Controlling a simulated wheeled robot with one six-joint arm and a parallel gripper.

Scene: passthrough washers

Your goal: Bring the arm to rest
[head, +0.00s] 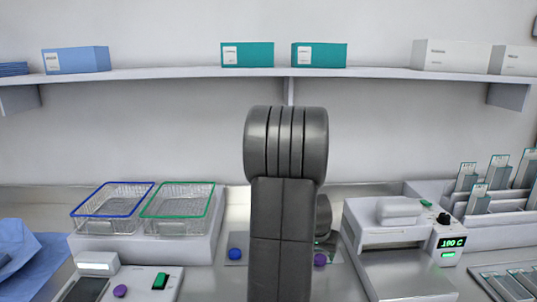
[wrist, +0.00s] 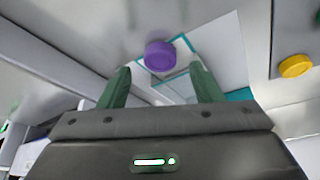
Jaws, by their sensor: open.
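My arm (head: 283,220) stands upright in the middle of the head view, its thick dark grey elbow at shelf-bracket height. It hides part of the counter behind it. My gripper (wrist: 160,88) shows in the wrist view with two green fingers spread apart. Nothing is between the fingers. A purple knob (wrist: 160,56) appears beyond the fingertips, apart from them. The gripper's fingers cannot be made out in the head view.
Blue-rimmed (head: 112,184) and green-rimmed (head: 178,184) wire baskets stand at left. A shelf (head: 180,72) with boxes runs along the back wall. A yellow knob (wrist: 295,66) shows at the wrist view's right.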

